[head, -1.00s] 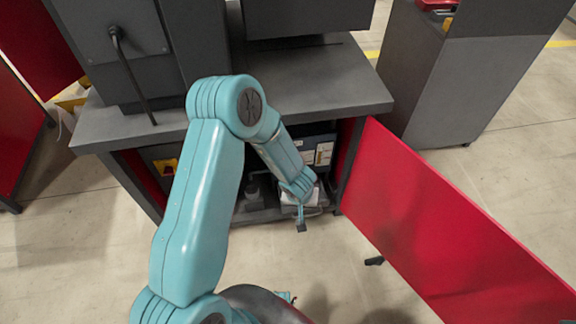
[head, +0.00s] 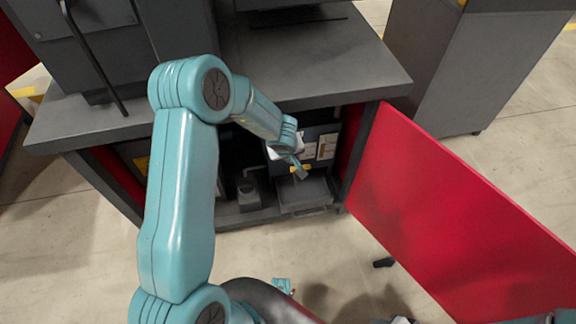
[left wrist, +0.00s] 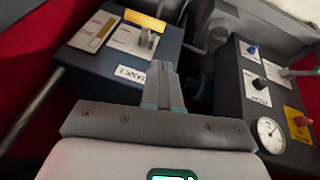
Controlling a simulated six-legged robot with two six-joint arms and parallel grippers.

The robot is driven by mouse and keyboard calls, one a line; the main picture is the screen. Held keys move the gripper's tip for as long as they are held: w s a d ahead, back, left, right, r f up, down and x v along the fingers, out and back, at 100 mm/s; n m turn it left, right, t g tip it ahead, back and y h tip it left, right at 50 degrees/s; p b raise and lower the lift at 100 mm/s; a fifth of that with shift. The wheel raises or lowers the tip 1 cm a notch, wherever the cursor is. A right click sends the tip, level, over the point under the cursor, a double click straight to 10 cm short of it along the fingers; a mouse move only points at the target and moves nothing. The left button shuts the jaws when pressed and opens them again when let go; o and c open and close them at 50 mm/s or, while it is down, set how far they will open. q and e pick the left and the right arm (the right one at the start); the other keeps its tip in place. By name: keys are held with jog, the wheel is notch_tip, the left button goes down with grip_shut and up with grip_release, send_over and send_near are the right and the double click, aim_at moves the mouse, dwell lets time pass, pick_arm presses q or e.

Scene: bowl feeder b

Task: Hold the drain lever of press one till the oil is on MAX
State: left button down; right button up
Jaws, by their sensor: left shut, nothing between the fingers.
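My left gripper (head: 300,172) is inside the open cabinet, in front of a dark tank unit (head: 323,130). In the left wrist view the gripper (left wrist: 162,68) is shut and empty. There its fingertips point at the front of the blue-grey tank unit (left wrist: 85,58), which bears a white label. A yellow bar (left wrist: 145,19) with a grey post below it sits on this unit, just beyond the fingertips; it may be the drain lever. A gap to the fingers cannot be judged. The oil level cannot be read.
A tray (head: 305,192) lies below the tank. The red door (head: 450,210) stands open at right.

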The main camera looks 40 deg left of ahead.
aim_at(289, 169)
pick_arm(q)
jog(key=shift+s+f, duration=0.2)
jog(key=shift+f, duration=0.05)
jog(key=b+x, duration=0.4)
jog(key=x, duration=0.6)
jog(key=shift+b, duration=0.3)
jog(key=shift+w+f, duration=0.1)
